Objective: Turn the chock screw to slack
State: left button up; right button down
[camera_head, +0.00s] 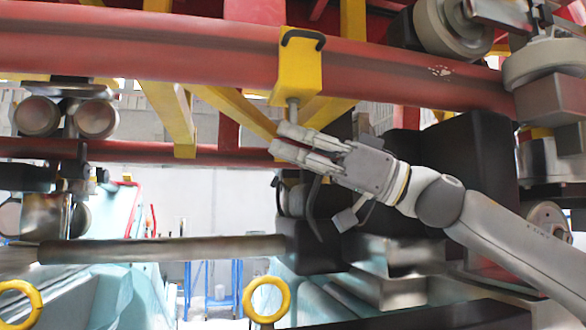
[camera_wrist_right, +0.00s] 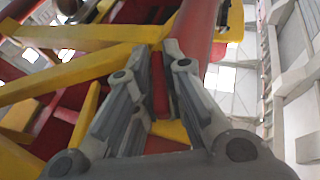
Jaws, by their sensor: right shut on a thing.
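The chock is a yellow block (camera_head: 299,68) with a black handle on top, set against the red rail (camera_head: 150,45). The chock screw (camera_head: 293,110) is a short grey rod pointing down from the block's underside. My right gripper (camera_head: 284,138) comes in from the right and is shut on the screw's lower end; its fingers hide that end. In the right wrist view the two fingers (camera_wrist_right: 157,55) reach up beside the red rail, and the screw between them cannot be made out. My left gripper is in neither view.
Yellow beams (camera_head: 170,115) cross behind the screw. Grey wheels (camera_head: 450,28) hang at the upper right, and more wheels (camera_head: 95,118) are at the left. A dark block (camera_head: 470,150) stands behind my right arm. Two yellow rings (camera_head: 267,300) are at the bottom.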

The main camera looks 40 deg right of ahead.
jog(key=m+t+h, duration=0.1)
jog(key=h, duration=0.1)
jog(key=m+t+h+b, duration=0.1)
jog(key=m+h, duration=0.1)
jog(key=h, duration=0.1)
jog(key=shift+a+f+t, duration=0.1)
jog(key=shift+f+t, duration=0.05)
jog(key=shift+t, duration=0.25)
jog(key=m+t+h, duration=0.1)
jog(key=h, duration=0.2)
jog(key=m+h, duration=0.2)
jog(key=h, duration=0.1)
jog(key=shift+m+t+h, duration=0.3)
jog(key=shift+t+h, duration=0.1)
jog(key=m+h+b, duration=0.1)
jog(key=h, duration=0.2)
jog(key=shift+m+h, duration=0.3)
jog(key=shift+m, duration=0.1)
jog(key=m+h+b, duration=0.1)
jog(key=h, duration=0.2)
jog(key=m+g+h, duration=0.1)
jog(key=m+h, duration=0.1)
jog(key=h, duration=0.1)
jog(key=shift+h+b, duration=0.35)
jog(key=shift+h, duration=0.05)
jog(key=shift+m+g+h+b, duration=0.4)
jog(key=shift+m+g+h, duration=0.2)
jog(key=shift+m+h, duration=0.55)
jog(key=shift+r+h, duration=0.25)
jog(key=shift+h, duration=0.2)
